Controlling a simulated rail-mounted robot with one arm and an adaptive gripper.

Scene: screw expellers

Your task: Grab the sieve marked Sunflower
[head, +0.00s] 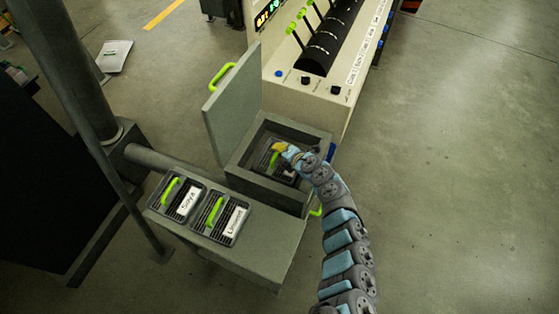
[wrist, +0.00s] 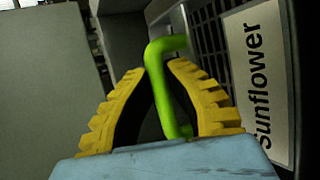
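The sieve marked Sunflower (wrist: 222,50) has a dark slatted grid, a white label and a green handle (wrist: 160,75). In the wrist view its label is at the right, with the text running upward. In the head view the sieve (head: 287,176) sits inside the open grey box (head: 240,178), partly hidden by my arm. My gripper (wrist: 162,72) has yellow ribbed fingers, one on each side of the green handle, with the tips closed in against it. In the head view my gripper (head: 279,148) is down inside the box opening.
The box lid (head: 232,108) stands open at the left. Two sieves lie on the grey bench: one marked Soya (head: 178,195), the other (head: 220,217) with a label too small to read surely. The cream expeller machine (head: 300,85) stands behind. Floor at the right is clear.

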